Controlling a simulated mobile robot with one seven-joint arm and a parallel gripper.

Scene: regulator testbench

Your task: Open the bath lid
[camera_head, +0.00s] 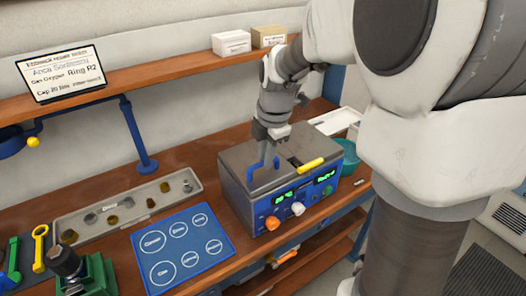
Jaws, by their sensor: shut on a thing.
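The bath (247,209) is a grey metal box with a blue front panel, standing on the wooden bench. Its grey top lid (236,158) looks flat and down. A blue handle (253,178) stands up from the left part of the top. A yellow bar handle (311,164) lies on the right part of the top. My gripper (267,150) points down from above and is shut on the blue handle. The fingertips are small here and the exact contact is hard to make out.
A blue mat with white circles (215,245) and a grey tray of small parts (100,224) lie left of the bath. The front panel carries an orange knob (272,223) and a white knob (298,209). A shelf (180,66) runs behind, with two small boxes.

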